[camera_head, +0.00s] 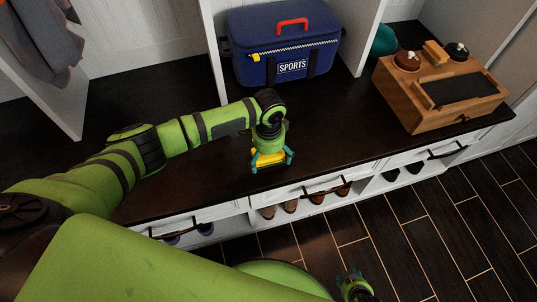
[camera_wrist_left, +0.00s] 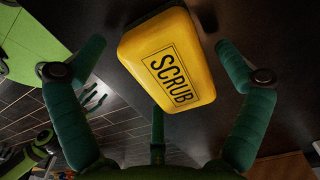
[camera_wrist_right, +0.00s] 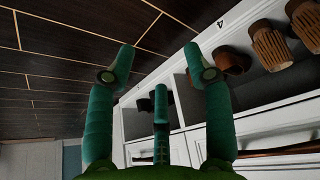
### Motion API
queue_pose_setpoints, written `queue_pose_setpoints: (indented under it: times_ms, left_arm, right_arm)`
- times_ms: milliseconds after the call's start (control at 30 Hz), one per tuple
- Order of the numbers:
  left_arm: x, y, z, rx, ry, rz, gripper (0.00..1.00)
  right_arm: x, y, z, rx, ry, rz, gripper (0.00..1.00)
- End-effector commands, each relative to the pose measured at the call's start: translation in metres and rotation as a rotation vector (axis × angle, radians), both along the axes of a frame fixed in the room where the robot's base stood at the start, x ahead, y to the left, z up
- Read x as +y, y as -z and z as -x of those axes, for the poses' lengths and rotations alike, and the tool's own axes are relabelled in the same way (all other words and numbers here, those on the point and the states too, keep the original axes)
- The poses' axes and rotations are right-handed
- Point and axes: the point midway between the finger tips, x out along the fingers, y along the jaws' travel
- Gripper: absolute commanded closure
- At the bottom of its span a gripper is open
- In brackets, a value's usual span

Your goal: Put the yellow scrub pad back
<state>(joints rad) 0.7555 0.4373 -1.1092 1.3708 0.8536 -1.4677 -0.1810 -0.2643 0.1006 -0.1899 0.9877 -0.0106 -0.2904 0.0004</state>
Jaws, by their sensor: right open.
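The yellow scrub pad (camera_wrist_left: 168,60), with black "SCRUB" lettering, is on the dark bench top near its front edge. In the head view the pad (camera_head: 268,158) shows between the fingers of my left gripper (camera_head: 272,160), which points down over it. In the left wrist view my left gripper (camera_wrist_left: 163,55) is open, with one finger on each side of the pad and a narrow gap visible at each side. My right gripper (camera_wrist_right: 163,55) is open and empty, low over the floor in front of the bench; it shows partly in the head view (camera_head: 353,282).
A blue sports cooler bag (camera_head: 283,45) with a red handle stands at the back of the bench. A wooden box (camera_head: 440,88) with brushes and a dark top panel stands at right. Shoes (camera_head: 291,204) sit in cubbies below. The bench (camera_head: 345,125) between is clear.

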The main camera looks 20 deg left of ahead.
Motion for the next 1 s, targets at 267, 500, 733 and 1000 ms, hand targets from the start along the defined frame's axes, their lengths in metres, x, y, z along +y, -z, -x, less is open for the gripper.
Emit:
queue_pose_setpoints:
  times_ms: [267,500,733,1000]
  left_arm:
    - [0.0,-0.003,0.0,-0.001,0.0,-0.001,0.0]
    - [0.0,-0.041,-0.001,-0.003,0.002,0.002,0.0]
    - [0.0,-0.09,-0.001,-0.002,0.0,0.001,0.0]
    - [0.0,-0.121,0.0,0.0,0.0,0.001,0.0]
  right_arm:
    - [0.0,-0.001,0.0,0.0,0.0,0.0,0.48]
    - [-0.003,-0.004,-0.002,-0.036,-0.008,-0.003,0.48]
    - [-0.006,-0.005,0.005,-0.051,-0.013,-0.003,0.48]
    - [-0.007,-0.004,0.019,-0.02,-0.01,0.0,0.48]
